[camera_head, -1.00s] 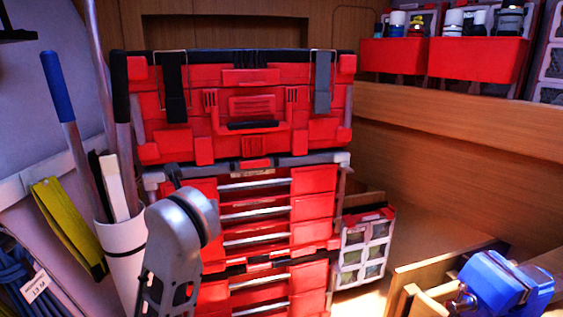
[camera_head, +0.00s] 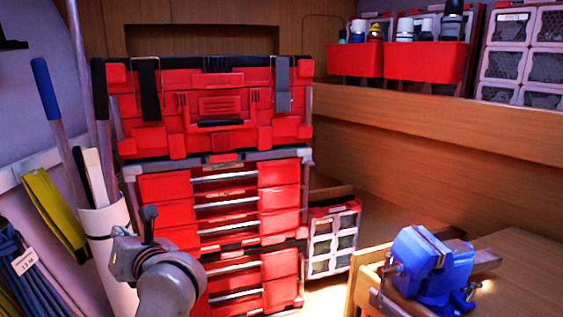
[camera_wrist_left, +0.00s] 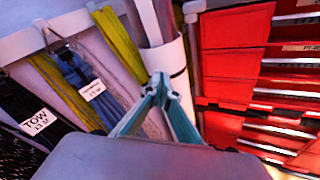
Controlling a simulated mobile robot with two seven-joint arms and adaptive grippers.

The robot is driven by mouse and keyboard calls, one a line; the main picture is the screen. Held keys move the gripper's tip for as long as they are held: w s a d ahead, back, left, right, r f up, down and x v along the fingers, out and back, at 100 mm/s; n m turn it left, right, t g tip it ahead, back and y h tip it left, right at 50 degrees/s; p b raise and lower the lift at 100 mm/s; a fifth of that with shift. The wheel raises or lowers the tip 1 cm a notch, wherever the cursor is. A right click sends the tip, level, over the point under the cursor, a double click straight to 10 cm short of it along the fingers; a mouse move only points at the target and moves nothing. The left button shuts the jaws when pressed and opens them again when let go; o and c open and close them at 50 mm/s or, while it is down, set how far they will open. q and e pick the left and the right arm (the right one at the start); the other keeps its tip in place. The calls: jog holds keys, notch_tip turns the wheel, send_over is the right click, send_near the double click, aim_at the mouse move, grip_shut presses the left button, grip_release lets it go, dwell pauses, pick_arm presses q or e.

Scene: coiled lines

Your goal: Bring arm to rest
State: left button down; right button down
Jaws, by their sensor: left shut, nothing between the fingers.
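My left arm (camera_head: 165,280) shows as a grey metal link at the bottom left of the head view, in front of the white tube holder and the red drawers. In the left wrist view my left gripper (camera_wrist_left: 160,82) has its fingertips together with nothing between them. The fingers point toward the white tube (camera_wrist_left: 172,68) and the coiled lines, and I cannot tell the gap to the tube. A blue coiled line (camera_head: 28,280) with a white tag hangs at the left edge of the head view. It also shows in the left wrist view (camera_wrist_left: 77,72). My right gripper is not in view.
A red tool chest (camera_head: 215,120) stands on red drawers (camera_head: 220,210). A yellow strap (camera_head: 52,208) hangs beside the white tube holder (camera_head: 112,250) with long handles. A blue vise (camera_head: 430,265) is on a wooden bench (camera_head: 525,270). Red bins (camera_head: 425,62) stand on a ledge.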

pick_arm(q)
jog(key=s+r+m+t+y, duration=0.2)
jog(key=s+m+t+y, duration=0.3)
jog(key=m, duration=0.5)
jog(key=s+d+f+m+t+h, duration=0.1)
jog(key=d+f+m+t+h, duration=0.2)
jog(key=d+f+m+h, duration=0.55)
jog(key=d+f+m+t+h, duration=0.45)
jog(key=m+h, duration=0.45)
jog(key=m, duration=0.5)
jog(key=s+d+f+m+g+h, duration=0.2)
jog(key=s+f+m+g, duration=0.15)
jog(key=f, duration=0.45)
jog(key=s+d+f+m+g+h, duration=0.2)
jog(key=d+f+m+g, duration=0.15)
jog(key=f, duration=0.45)
jog(key=s+a+f+m+g, duration=0.2)
jog(key=s+f, duration=0.3)
jog(key=f, duration=0.3)
jog(key=s+a+f+m+g+y, duration=0.1)
jog(key=s+a+f+m+g, duration=0.1)
jog(key=s+f, duration=0.4)
notch_tip(320, 180, down, 3)
jog(key=shift+r+m+g, duration=0.1)
jog(key=shift+m+g, duration=0.35)
jog(key=shift+g, duration=0.4)
jog(key=shift+y, duration=0.25)
